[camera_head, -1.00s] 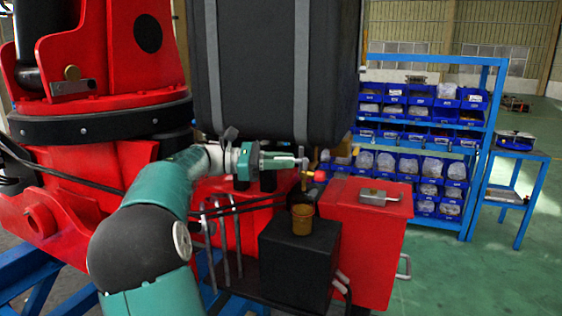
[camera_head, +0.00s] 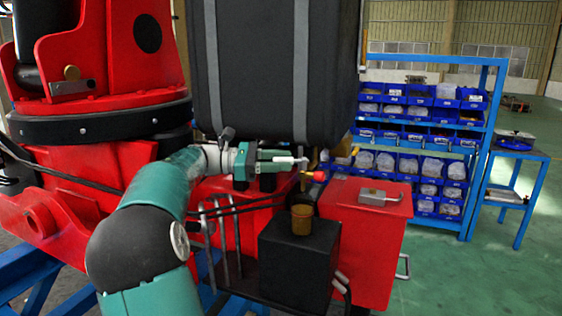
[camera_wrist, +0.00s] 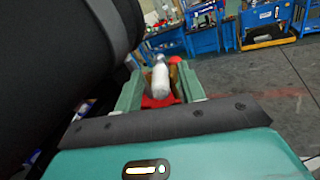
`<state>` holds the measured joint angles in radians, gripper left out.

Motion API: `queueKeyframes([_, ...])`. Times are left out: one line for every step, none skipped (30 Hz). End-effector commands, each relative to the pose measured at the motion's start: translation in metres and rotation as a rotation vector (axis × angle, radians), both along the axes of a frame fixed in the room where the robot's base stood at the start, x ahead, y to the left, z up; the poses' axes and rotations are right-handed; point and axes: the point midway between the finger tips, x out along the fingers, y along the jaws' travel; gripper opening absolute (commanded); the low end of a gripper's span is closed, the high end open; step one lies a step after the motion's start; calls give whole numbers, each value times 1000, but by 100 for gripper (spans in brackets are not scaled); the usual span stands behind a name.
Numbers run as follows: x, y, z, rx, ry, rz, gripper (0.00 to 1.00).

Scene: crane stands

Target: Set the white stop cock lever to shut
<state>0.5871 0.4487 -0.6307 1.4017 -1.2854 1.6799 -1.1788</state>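The white stop cock lever (camera_wrist: 160,80) stands between the two green fingers of my gripper (camera_wrist: 161,70) in the wrist view. Gaps show on both sides of it, so the fingers are around the lever but do not visibly clamp it. In the head view my gripper (camera_head: 282,161) reaches right, under the black tank, and the pale lever (camera_head: 290,160) lies along its fingers. A red-tipped fitting (camera_head: 318,176) sits just right of the fingertips. The valve body behind the lever is mostly hidden.
The large black tank (camera_head: 265,70) hangs close above my gripper. A blue rack (camera_head: 492,120) of bins is behind; open green floor lies right.

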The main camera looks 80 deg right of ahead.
Motion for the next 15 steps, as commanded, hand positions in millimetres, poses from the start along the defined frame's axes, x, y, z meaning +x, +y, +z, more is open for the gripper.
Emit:
queueKeyframes([6, 1, 0, 0, 1, 3, 40])
queueKeyframes([10, 2, 0, -1, -1, 3, 40])
queueKeyframes([17, 3, 0, -1, -1, 3, 40])
queueKeyframes([22, 5, 0, -1, 0, 3, 40])
queueKeyframes([28, 6, -1, 0, 1, 4, 40])
queueKeyframes([37, 8, 0, -1, 1, 5, 40])
queueKeyframes([43, 10, 0, -1, 1, 4, 40])
queueKeyframes([49, 11, 0, 0, 2, 4, 40])
queueKeyframes([59, 13, 0, 0, 1, 5, 40])
queueKeyframes([65, 15, 0, 0, 1, 4, 40])
queueKeyframes([72, 17, 0, -1, 1, 4, 40])
queueKeyframes([80, 19, 0, -1, 1, 4, 40])
queueKeyframes([87, 21, 0, -1, 1, 4, 40])
queueKeyframes([93, 22, 0, -1, 1, 4, 40])
queueKeyframes([100, 24, 0, 0, 1, 4, 40])
